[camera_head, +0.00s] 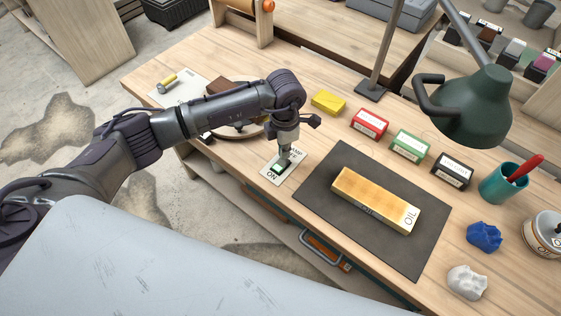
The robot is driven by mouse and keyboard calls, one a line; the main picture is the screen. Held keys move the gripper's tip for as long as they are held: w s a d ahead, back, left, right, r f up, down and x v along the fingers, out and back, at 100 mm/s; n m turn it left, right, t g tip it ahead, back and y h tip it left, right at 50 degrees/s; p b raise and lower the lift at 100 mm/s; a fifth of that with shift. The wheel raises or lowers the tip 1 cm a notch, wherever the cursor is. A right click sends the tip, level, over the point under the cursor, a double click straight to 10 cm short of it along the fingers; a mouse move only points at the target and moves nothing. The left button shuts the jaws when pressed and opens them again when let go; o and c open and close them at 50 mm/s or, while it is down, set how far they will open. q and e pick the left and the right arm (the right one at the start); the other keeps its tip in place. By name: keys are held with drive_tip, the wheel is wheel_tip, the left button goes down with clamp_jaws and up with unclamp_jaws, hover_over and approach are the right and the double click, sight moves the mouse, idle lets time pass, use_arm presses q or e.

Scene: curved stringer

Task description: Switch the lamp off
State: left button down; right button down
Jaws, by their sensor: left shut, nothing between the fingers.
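A green lamp (474,108) on a metal stand is at the upper right, its shade over the workbench. Whether it is lit cannot be told. The lamp switch (277,173) is a light plate marked "LAMP" and "ON" with a dark green rocker, near the bench's front edge. My left gripper (284,160) is shut and empty, pointing down, with its tip at the rocker. It hides part of the plate; whether it touches the rocker is hard to tell. My right gripper is out of view.
A stone marked "OIL" (375,199) lies on a dark mat (322,211) right of the switch. Red (369,125), green (409,146) and black (452,171) boxes stand behind it. A yellow block (328,103) and a teal cup (503,184) are on the bench.

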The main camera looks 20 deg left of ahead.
sight(284, 160)
use_arm(q)
drive_tip(key=shift+f+b, duration=1.05)
drive_tip(key=shift+f, duration=0.15)
idle(0.8)
drive_tip(key=shift+r, duration=0.1)
drive_tip(key=shift+r+p, duration=2.1)
drive_tip(key=shift+r, duration=1.35)
